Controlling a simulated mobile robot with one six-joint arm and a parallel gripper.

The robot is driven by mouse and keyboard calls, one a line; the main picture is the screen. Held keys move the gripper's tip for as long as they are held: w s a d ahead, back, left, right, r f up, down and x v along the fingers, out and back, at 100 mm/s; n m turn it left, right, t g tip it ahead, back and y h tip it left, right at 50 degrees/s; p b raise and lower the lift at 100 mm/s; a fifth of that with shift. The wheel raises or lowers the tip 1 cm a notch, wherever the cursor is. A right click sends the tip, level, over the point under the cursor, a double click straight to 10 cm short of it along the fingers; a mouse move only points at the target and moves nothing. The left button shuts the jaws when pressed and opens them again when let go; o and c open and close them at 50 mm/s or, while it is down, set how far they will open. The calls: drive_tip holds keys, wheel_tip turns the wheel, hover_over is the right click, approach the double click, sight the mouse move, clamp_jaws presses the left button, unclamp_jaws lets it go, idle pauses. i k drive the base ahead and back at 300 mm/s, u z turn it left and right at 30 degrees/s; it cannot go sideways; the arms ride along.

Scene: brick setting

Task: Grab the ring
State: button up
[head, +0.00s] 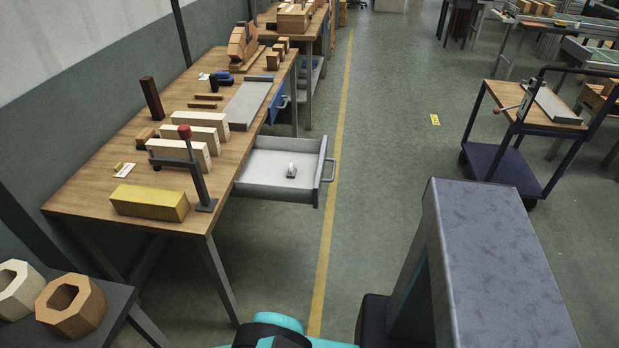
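A small silvery object (291,171) sits alone on the floor of an open grey drawer (262,172) under the workbench. It may be the ring, but it is too small to tell its shape surely. Two hexagonal ring-shaped blocks with holes, one pale (18,289) and one brown (71,305), sit on a dark stand at the lower left. My gripper is not in view. Teal and black parts of my arm show at the bottom edge, apart from the drawer.
The wooden workbench (95,188) holds a yellow block (150,203), a clamp with a red knob (195,168) and several pale blocks. The drawer juts into the aisle, its handle (329,170) outward. Open floor lies right of it; a blue cart (503,172) stands farther right.

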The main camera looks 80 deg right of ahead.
sight(292, 170)
drive_tip(key=u, duration=0.15)
drive_tip(key=k, duration=1.35)
drive_tip(key=z, duration=4.1)
drive_tip(key=i, duration=0.15)
drive_tip(key=u, duration=2.25)
drive_tip(key=i, duration=0.35)
drive_tip(key=z, duration=0.15)
